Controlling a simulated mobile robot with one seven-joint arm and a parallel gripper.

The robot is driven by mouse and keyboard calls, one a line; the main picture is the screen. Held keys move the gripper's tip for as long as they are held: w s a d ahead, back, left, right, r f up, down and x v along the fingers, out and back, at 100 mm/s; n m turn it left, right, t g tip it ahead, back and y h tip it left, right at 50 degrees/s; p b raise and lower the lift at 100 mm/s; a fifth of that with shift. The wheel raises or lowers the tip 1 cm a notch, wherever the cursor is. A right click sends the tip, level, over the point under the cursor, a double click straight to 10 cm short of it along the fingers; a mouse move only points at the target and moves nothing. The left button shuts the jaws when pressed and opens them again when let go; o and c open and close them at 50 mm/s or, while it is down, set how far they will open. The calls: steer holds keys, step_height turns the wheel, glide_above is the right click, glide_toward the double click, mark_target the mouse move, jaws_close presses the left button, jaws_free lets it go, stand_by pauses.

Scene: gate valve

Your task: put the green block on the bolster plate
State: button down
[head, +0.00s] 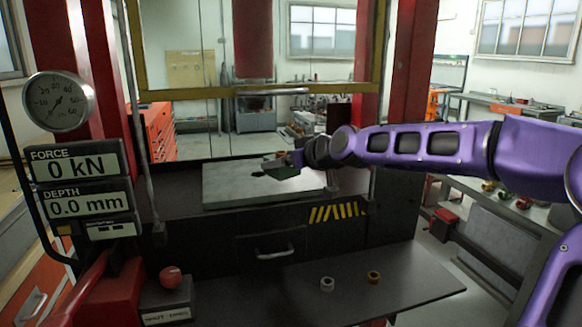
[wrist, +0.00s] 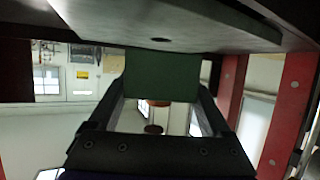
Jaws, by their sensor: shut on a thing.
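The green block (wrist: 162,75) is between the two fingers of my gripper (wrist: 160,100) in the wrist view, and the fingers are shut on it. In the head view the block (head: 282,172) looks small and dark, partly hidden by my gripper (head: 292,160). The pale grey bolster plate (head: 235,190) lies flat on the press bed, and the block is over its middle to right part. A dark shadow falls on the plate left of the block. In the wrist view the plate (wrist: 150,18) crosses the top, close to the block. I cannot tell whether they touch.
The raised yellow-edged guard (head: 250,92) hangs above the plate between red press columns (head: 405,70). The readout (head: 75,165) shows 0 kN and 0.0 mm.

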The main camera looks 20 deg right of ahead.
steer(key=r+x, duration=0.1)
steer(key=x, duration=1)
steer(key=shift+w+p, duration=0.35)
steer(key=shift+w, duration=0.1)
steer(key=shift+a, duration=0.15)
jaws_free()
steer(key=shift+f, duration=0.15)
steer(key=v, duration=1)
steer(key=shift+s, duration=0.25)
steer(key=shift+v, duration=0.85)
